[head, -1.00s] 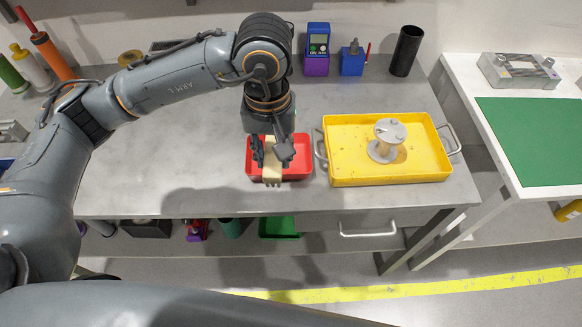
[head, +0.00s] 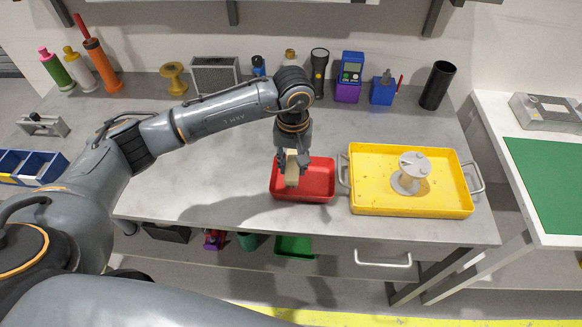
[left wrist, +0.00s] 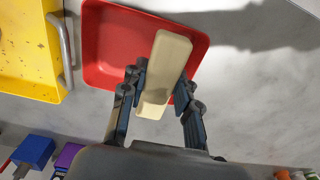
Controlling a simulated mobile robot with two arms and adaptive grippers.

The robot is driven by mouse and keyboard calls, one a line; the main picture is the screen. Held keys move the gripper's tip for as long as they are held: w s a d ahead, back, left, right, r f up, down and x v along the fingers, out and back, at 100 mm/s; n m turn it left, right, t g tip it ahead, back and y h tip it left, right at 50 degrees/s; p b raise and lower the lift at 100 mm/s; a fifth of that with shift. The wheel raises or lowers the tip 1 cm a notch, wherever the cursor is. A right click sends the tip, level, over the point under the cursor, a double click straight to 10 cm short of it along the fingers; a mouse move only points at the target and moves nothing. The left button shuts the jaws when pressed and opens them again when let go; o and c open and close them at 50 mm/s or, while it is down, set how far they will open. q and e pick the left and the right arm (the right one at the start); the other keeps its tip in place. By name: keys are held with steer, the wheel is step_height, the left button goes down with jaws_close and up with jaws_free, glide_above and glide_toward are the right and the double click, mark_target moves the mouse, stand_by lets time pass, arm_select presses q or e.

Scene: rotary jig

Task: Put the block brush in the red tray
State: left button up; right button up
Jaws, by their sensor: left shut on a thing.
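The block brush (head: 291,173) is a pale cream block. My left gripper (head: 292,163) is shut on it and holds it over the left part of the red tray (head: 318,190). In the left wrist view the brush (left wrist: 168,62) lies between the two fingers (left wrist: 158,88) and sticks out past them, in front of the red tray (left wrist: 103,50). The tray's visible floor is bare. I cannot tell how high the brush is above it. My right gripper is out of view.
A yellow tray (head: 365,205) with a grey spool-shaped part (head: 409,174) stands close to the right of the red tray. A black cylinder (head: 437,86), a blue-and-purple device (head: 349,77) and a torch (head: 319,72) stand along the back. The bench left of the red tray is clear.

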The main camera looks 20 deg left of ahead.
mark_target(291, 171)
arm_select(q)
steer(key=shift+w+a+f, duration=0.15)
steer(key=shift+a+f, duration=0.05)
steer(key=shift+f, duration=0.15)
step_height(291, 171, down, 3)
steer(key=shift+w+a+f+p, duration=0.1)
steer(key=shift+p, duration=0.95)
steer(key=shift+f, duration=0.1)
steer(key=shift+f, duration=0.1)
steer(key=shift+f+b, duration=0.15)
steer(key=shift+b, duration=0.2)
steer(key=o, duration=1.1)
